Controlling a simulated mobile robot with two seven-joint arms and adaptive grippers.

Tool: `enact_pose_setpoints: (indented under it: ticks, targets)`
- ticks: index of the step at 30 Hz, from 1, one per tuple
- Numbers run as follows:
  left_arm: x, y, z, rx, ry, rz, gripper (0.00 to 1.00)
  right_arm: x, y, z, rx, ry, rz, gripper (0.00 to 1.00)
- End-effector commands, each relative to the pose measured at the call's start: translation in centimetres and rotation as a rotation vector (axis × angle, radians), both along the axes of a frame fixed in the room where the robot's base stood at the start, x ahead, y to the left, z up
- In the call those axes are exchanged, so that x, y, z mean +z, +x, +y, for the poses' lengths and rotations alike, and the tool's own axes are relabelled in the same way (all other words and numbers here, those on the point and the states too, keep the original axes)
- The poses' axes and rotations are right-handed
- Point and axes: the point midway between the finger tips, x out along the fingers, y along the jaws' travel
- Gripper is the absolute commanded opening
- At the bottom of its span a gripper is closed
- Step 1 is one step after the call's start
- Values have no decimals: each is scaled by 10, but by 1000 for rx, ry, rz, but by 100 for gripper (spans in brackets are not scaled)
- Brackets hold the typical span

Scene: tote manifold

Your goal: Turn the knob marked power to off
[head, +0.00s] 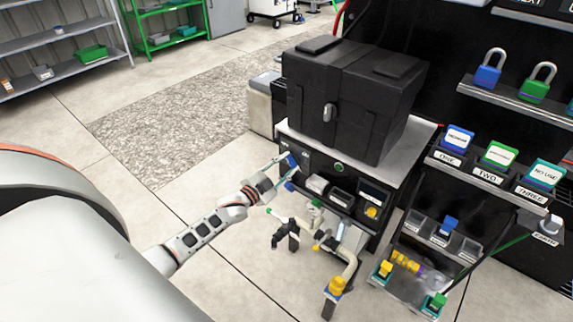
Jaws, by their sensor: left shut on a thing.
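A black control panel (318,166) sits under the light top of the cabinet in the middle of the head view. A blue knob (292,159) is at the panel's left end, and a second blue part (289,186) shows just below it. The panel's small labels are too small to read, so I cannot tell the power marking or the knob's setting. My left gripper (282,162) reaches in from the left. Its fingers are shut on the upper blue knob and partly cover it. My right gripper is not in view.
A large black case (352,100) stands on the cabinet top (413,139). Pipes with a yellow-topped valve (336,287) stick out below the panel. Shelves with padlocks (488,70) and labelled tags (499,154) are at the right. The floor at left is clear.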

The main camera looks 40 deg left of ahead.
Motion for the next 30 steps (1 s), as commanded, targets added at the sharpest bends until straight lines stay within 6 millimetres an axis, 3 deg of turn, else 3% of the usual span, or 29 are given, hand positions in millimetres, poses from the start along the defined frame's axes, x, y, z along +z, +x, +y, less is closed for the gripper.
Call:
enact_pose_setpoints:
  ticks: [10,11,12,13,24,30]
  targets:
    - [0,0,1,1,-8,1,10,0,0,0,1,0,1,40]
    - [0,0,1,1,-8,1,34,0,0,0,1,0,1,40]
    - [0,0,1,1,-8,1,45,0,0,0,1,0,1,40]
    - [0,0,1,1,-7,1,49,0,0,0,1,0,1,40]
    - [-1,-2,0,0,-5,0,49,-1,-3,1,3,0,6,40]
    - [-1,-23,2,0,-6,2,49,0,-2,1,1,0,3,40]
